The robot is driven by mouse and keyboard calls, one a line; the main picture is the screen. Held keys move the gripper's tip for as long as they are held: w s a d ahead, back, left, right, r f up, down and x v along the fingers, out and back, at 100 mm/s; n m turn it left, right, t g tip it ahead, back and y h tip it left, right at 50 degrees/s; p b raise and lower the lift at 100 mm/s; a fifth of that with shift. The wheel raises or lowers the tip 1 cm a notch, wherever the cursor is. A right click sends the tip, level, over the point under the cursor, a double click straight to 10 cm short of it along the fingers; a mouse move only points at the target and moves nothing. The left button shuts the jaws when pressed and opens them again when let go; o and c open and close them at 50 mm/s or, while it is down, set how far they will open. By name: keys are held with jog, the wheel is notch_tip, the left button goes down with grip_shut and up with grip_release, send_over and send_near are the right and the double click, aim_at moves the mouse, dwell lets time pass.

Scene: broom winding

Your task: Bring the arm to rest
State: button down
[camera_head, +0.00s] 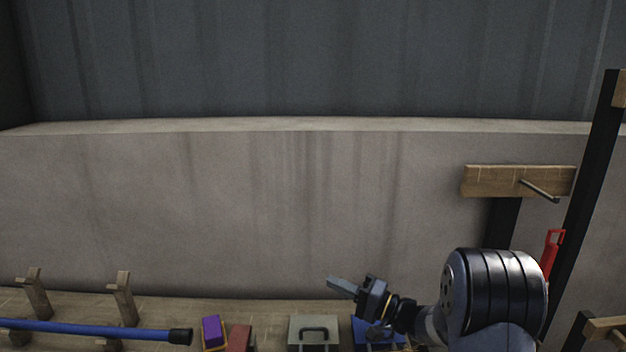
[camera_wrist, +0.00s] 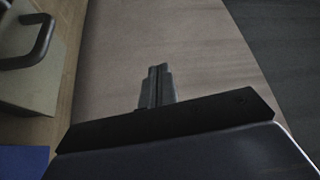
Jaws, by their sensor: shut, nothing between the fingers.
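My gripper (camera_head: 345,286) is at the lower right of the head view, pointing left above the wooden bench. Its fingers are together and empty, with the concrete wall behind them. In the wrist view the closed fingers (camera_wrist: 157,86) stand side by side against the wall, with nothing between them. My arm's large dark joint is at the right of the gripper and hides part of the bench.
A blue pole (camera_head: 90,328) with a black end lies across two wooden holders (camera_head: 125,298). A purple block (camera_head: 211,329), a red block (camera_head: 240,338), a grey case (camera_head: 314,331) and a blue box (camera_head: 362,330) stand rightward. A wooden bracket (camera_head: 490,181) with a peg is at right.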

jog(key=w+d+f+m+h+b, duration=0.1)
jog(key=w+f+m+h, duration=0.1)
jog(key=w, duration=1.2)
jog(key=shift+d+f+m+g, duration=0.2)
jog(key=shift+f+m+g, duration=0.35)
jog(key=shift+m, duration=0.55)
